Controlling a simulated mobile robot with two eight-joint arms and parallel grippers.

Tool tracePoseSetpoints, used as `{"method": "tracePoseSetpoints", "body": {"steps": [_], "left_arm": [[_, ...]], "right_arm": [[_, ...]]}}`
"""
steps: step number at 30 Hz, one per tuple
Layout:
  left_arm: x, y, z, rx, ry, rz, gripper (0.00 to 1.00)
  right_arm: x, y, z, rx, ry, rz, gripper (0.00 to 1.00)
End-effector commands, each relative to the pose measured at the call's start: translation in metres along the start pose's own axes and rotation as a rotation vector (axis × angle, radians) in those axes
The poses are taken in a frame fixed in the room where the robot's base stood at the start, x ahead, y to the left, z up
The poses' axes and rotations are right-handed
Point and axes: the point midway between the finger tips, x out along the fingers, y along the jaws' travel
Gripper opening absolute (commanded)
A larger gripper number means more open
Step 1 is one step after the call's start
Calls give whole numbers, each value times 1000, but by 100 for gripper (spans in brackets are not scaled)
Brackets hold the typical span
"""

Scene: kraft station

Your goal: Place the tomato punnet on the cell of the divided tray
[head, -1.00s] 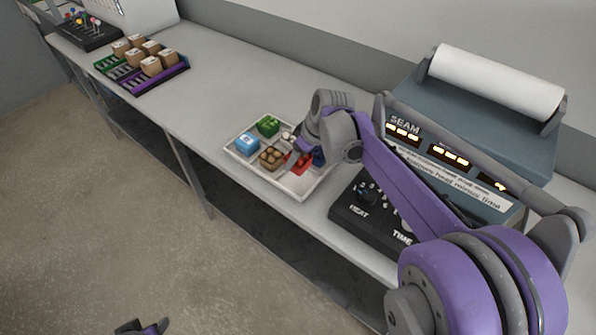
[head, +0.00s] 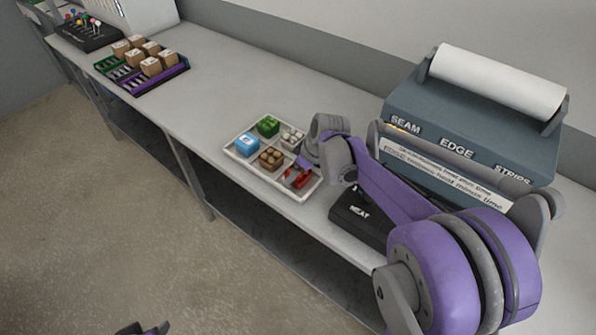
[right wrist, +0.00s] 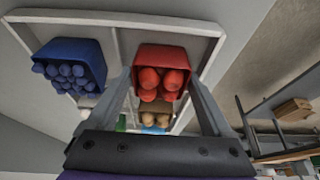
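The tomato punnet, a red box with several red tomatoes (head: 300,179), is at the near right end of the white divided tray (head: 257,177). My right gripper (right wrist: 160,75) has a finger on each side of the punnet and appears closed on it. In the right wrist view the punnet (right wrist: 165,62) is over the cell beside the blue punnet (right wrist: 68,67); whether it touches the tray floor I cannot tell. A small part of my left gripper (head: 142,328) shows at the bottom edge of the head view, its fingers unclear.
The tray also holds a light blue box (head: 247,144), a green punnet (head: 268,126), a white one (head: 292,138) and a brown one (head: 271,158). A black control box (head: 358,212) and a grey machine (head: 470,130) stand to the right.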

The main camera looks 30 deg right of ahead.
Motion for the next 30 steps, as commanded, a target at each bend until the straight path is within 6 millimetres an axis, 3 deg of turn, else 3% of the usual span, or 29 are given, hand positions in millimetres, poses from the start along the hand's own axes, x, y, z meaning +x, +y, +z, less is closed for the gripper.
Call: {"method": "tracePoseSetpoints", "body": {"steps": [7, 11, 24, 30], "left_arm": [[-1, 0, -1, 0, 1, 0, 50], [-3, 0, -3, 0, 2, 0, 50], [-10, 0, -10, 0, 8, 0, 50], [-12, 0, -11, 0, 9, 0, 50]], "right_arm": [[-2, 0, -1, 0, 0, 0, 84], [-13, 0, -2, 1, 0, 0, 84], [-101, 0, -1, 2, 0, 1, 84], [-120, -1, -1, 2, 0, 0, 84]]}}
